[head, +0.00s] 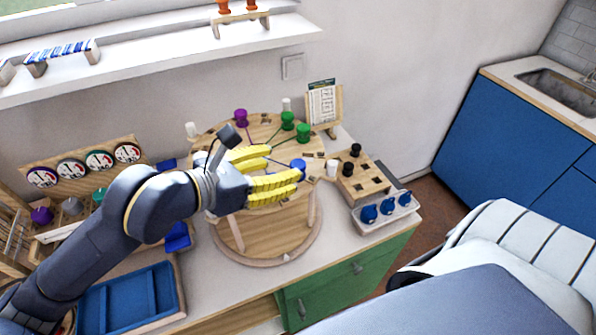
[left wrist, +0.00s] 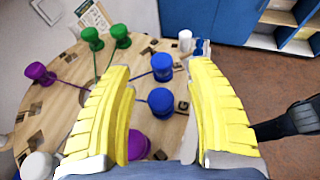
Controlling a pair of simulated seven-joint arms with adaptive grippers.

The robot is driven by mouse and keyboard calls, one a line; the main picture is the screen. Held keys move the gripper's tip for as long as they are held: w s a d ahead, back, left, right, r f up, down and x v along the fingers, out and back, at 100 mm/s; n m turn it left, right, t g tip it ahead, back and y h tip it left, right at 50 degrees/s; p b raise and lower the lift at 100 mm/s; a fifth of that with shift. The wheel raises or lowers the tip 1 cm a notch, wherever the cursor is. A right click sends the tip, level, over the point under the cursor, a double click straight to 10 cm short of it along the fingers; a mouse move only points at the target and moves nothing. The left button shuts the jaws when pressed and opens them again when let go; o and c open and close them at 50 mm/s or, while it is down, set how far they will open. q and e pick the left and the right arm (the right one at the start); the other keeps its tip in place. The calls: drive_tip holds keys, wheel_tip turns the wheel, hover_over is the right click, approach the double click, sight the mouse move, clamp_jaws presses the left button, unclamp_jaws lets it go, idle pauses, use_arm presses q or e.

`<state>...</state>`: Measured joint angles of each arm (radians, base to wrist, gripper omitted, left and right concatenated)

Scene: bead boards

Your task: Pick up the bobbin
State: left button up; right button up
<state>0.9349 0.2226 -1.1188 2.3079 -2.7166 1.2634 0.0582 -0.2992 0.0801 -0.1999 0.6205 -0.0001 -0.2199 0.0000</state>
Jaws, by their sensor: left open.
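My left gripper (head: 284,162) has yellow fingers, is open and empty, and hangs over the round wooden board (head: 212,140). It also shows in the left wrist view (left wrist: 162,75). A blue bobbin (head: 299,165) is by its fingertips in the head view. In the left wrist view two blue bobbins, a far one (left wrist: 162,66) and a near one (left wrist: 160,102), appear between the fingers, apart from both. Green bobbins (head: 288,120) (head: 303,133), a purple one (head: 241,118) and white ones (head: 191,130) stand around the rim. Which bobbin is meant is not shown.
A wooden block (head: 362,186) with black and white bobbins stands right of the board, beside a rack of blue pieces (head: 388,208). A pattern card (head: 322,103) stands behind. A blue tray (head: 130,298) lies front left. Dark threads run across the board.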

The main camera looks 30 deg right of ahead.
sight(295, 166)
use_arm(q)
drive_tip(key=shift+x, duration=2.95)
drive_tip(key=shift+s+f, duration=0.15)
clamp_jaws()
